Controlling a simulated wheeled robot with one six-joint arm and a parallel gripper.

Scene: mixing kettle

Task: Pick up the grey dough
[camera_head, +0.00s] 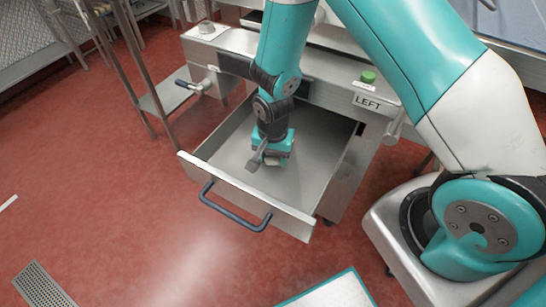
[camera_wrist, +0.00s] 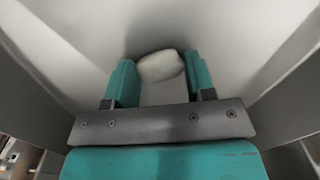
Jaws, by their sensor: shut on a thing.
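The grey dough (camera_wrist: 161,66) is a pale, rounded lump between the two teal fingers of my gripper (camera_wrist: 159,63) in the wrist view. My gripper is shut on it, with one finger at each side. In the head view my gripper (camera_head: 272,160) points down inside the open metal drawer (camera_head: 235,184). There the dough is mostly hidden by the gripper. I cannot tell whether the dough touches the drawer floor.
The drawer walls stand around my gripper, with a dark blue handle (camera_head: 235,208) at the front. The cabinet behind has a green button (camera_head: 368,77) and a "LEFT" label (camera_head: 367,101). A metal rack stands at the left. Red floor is open at the front left.

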